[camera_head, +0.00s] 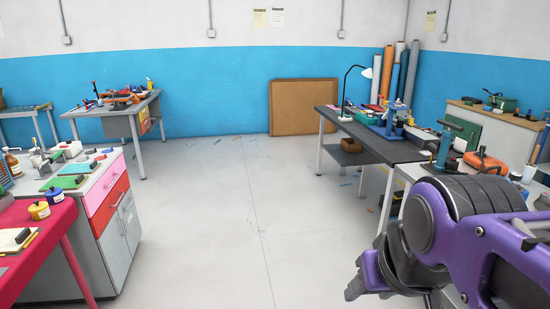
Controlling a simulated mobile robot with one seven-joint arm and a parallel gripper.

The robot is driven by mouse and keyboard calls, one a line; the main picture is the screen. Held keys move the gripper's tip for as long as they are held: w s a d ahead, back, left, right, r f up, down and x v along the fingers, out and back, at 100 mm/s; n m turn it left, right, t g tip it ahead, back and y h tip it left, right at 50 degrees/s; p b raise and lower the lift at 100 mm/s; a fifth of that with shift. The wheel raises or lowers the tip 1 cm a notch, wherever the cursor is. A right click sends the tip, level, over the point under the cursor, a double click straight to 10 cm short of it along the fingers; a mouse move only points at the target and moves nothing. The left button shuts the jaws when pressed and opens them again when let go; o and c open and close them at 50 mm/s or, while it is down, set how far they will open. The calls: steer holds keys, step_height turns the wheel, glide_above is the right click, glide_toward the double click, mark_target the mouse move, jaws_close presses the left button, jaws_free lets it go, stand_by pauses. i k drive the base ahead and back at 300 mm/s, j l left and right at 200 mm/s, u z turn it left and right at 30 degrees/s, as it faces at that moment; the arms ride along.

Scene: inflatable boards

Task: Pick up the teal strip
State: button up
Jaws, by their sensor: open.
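I cannot tell for certain which thing is the teal strip. Small blue-teal scraps (345,184) lie on the floor by the dark table. My gripper (356,284) shows only partly at the lower right, past my purple arm. It is open, far from the left bench, and I see nothing held in it.
A grey bench (112,228) with pink and red drawers and a red table (45,250) stand at the left. A dark table (372,148) with a lamp stands at the right. A brown board (304,107) leans on the back wall. The middle floor is mostly clear.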

mark_target(346, 113)
steer(key=i, duration=4.75)
steer(key=i+j+z, duration=0.15)
steer(key=i, duration=1)
steer(key=i+j+z, duration=0.1)
steer(key=i+z, duration=0.3)
steer(key=i+j+z, duration=0.25)
steer(key=i+z, duration=0.15)
steer(key=i+j+z, duration=0.2)
steer(key=z, duration=0.2)
steer(key=i+j+z, duration=0.2)
steer(key=z, duration=0.2)
steer(key=i+j+z, duration=0.15)
steer(key=j+z, duration=0.25)
steer(key=i+j+z, duration=0.1)
steer(key=j+z, duration=0.3)
